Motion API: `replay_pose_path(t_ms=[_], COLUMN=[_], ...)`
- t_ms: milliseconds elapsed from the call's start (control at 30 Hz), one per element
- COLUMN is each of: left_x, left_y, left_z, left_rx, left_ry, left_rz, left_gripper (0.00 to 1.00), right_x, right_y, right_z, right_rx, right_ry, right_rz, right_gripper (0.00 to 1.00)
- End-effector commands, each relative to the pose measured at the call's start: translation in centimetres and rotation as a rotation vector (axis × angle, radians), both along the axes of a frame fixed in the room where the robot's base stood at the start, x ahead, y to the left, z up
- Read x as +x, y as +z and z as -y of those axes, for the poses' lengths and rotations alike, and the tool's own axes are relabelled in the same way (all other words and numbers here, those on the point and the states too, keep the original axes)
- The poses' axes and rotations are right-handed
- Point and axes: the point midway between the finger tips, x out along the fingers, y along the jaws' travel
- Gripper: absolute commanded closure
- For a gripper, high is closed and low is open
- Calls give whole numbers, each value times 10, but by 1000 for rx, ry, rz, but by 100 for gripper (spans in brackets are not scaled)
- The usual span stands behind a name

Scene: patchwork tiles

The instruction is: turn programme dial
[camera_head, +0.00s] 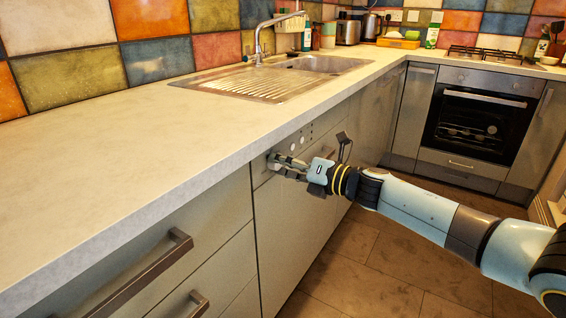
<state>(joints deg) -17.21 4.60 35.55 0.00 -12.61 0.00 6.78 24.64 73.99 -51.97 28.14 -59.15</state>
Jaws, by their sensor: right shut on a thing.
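The dishwasher (283,225) is built in under the worktop, with a narrow control panel (322,124) at its top. Small round controls (294,146) show on the panel. My right gripper (274,162) reaches in from the right and is at the panel's left part. Its fingers are shut on the programme dial, which they mostly hide. How far the dial is turned cannot be seen. My left gripper is not in view.
The worktop edge (190,178) runs just above my right gripper. Drawer handles (145,275) stick out at the lower left. A sink (275,82) and an oven (478,122) are further back. The tiled floor (370,265) is clear.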

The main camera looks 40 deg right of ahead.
Motion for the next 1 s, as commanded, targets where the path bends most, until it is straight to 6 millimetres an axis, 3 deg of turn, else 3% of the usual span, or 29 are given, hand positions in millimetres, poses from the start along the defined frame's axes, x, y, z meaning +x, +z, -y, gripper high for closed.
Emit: replay_pose_path(t_ms=[267, 300, 467, 767, 867, 1000], left_x=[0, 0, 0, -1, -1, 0], left_y=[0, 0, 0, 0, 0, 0], left_z=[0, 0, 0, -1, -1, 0], left_rx=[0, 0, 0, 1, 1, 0], left_ry=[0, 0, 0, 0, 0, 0], left_rz=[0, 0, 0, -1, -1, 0], left_gripper=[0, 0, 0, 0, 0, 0], right_x=[0, 0, 0, -1, -10, -35], right_y=[0, 0, 0, 0, 0, 0], right_z=[1, 1, 0, 1, 4, 14], right_rx=[0, 0, -1, -1, -4, -5], right_ry=[-1, -1, -1, -1, 0, 0], right_rz=[0, 0, 0, 0, 0, -4], right_gripper=[97, 64, 43, 42, 42, 42])
